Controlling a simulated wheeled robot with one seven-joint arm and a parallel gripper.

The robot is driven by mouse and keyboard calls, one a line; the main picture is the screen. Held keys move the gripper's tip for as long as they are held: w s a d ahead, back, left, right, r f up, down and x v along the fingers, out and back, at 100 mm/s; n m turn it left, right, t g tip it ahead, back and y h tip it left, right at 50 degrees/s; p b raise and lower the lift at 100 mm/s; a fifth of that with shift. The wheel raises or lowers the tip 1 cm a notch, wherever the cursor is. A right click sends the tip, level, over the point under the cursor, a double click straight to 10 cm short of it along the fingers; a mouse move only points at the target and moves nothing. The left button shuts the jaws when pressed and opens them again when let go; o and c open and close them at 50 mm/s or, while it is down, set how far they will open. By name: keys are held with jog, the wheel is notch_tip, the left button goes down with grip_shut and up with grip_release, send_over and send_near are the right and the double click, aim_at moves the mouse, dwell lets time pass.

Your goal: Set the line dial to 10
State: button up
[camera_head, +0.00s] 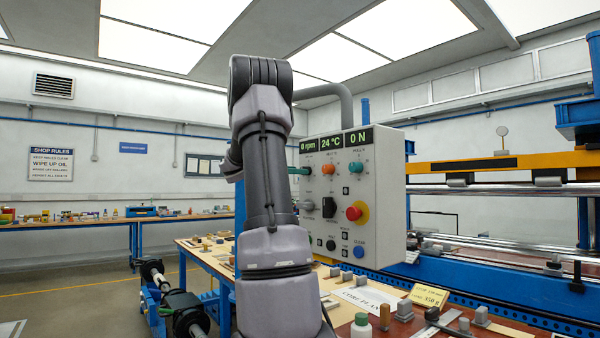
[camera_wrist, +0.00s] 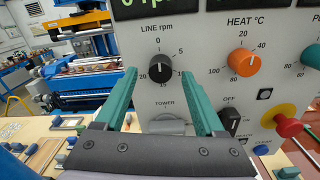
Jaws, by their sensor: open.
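The line dial (camera_wrist: 160,68) is a black round knob on the grey control panel, under the label LINE rpm in the wrist view. Its white mark points up toward 0; the scale runs clockwise through 5, 10, 15 and 20. My gripper (camera_wrist: 159,74) is open, with its two teal fingers at the left and right of the dial. I cannot tell whether they touch it. In the head view the control panel (camera_head: 385,225) shows a "0 rpm" display (camera_head: 307,145). There my arm hides the line dial, and one teal finger shows at the panel's left edge.
The orange heat dial (camera_wrist: 243,62) is right of the line dial. Below are a grey tower knob (camera_wrist: 166,124), a black OFF switch (camera_wrist: 229,122) and a red stop button (camera_wrist: 287,126). A bench (camera_head: 395,292) with small parts lies below the panel.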

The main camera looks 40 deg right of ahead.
jog(key=shift+s+d, duration=0.15)
jog(key=shift+d, duration=1.25)
grip_shut()
jog(key=shift+m, duration=0.4)
jog(key=m, duration=2.3)
jog(key=shift+f+g, duration=0.2)
jog(key=shift+g, duration=0.1)
jog(key=shift+m, duration=0.4)
